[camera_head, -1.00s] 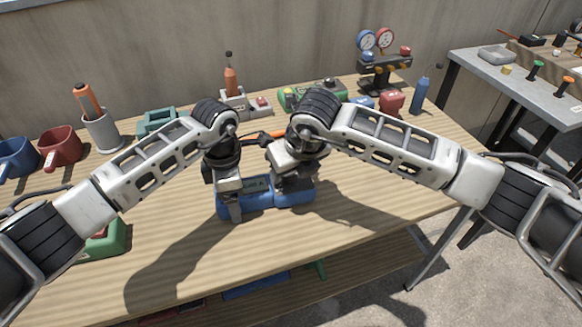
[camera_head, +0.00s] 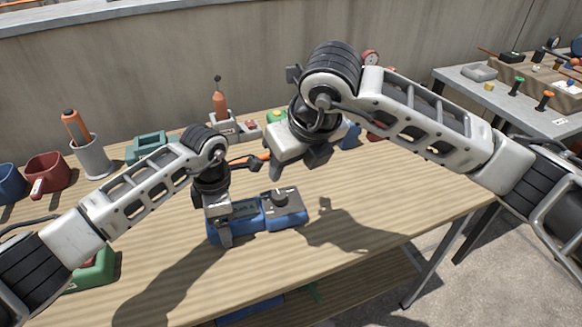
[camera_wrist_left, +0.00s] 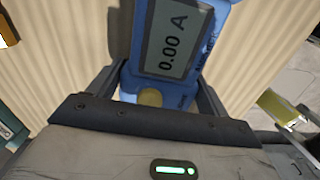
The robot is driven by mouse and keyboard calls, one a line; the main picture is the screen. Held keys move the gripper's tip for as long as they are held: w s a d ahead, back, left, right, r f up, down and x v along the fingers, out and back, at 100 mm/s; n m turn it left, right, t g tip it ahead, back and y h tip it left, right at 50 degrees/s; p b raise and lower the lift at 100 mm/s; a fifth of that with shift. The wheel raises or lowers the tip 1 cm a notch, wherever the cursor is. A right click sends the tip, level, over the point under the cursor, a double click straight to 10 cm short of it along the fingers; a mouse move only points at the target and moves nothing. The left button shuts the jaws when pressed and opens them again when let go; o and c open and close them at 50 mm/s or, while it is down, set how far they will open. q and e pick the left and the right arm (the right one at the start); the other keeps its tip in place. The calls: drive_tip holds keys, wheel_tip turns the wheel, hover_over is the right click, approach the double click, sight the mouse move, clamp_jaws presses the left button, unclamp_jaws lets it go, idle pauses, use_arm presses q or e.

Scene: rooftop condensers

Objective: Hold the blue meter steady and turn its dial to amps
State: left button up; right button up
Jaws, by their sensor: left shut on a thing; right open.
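The blue meter (camera_head: 272,222) lies on the wooden bench. Its dark round dial (camera_head: 281,196) sits on a grey panel at its right end and is uncovered. My left gripper (camera_head: 223,233) is shut on the left part of the meter. In the left wrist view the meter (camera_wrist_left: 170,92) lies between the left fingers, and its display (camera_wrist_left: 180,38) reads 0.00 A. My right gripper (camera_head: 285,168) is open and empty, raised above and behind the dial, apart from the meter. The dial's pointer is too small to read.
The wooden bench (camera_head: 380,215) is clear right of the meter. A grey cup (camera_head: 92,158) with an orange-handled tool, a red bin (camera_head: 45,175) and a teal tray (camera_head: 146,147) stand at the left. A grey side table (camera_head: 520,115) is at the far right.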

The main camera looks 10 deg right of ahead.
use_arm(q)
drive_tip(key=o, duration=1.3)
wheel_tip(320, 180, up, 9)
drive_tip(key=p, duration=0.6)
drive_tip(key=shift+r, duration=0.1)
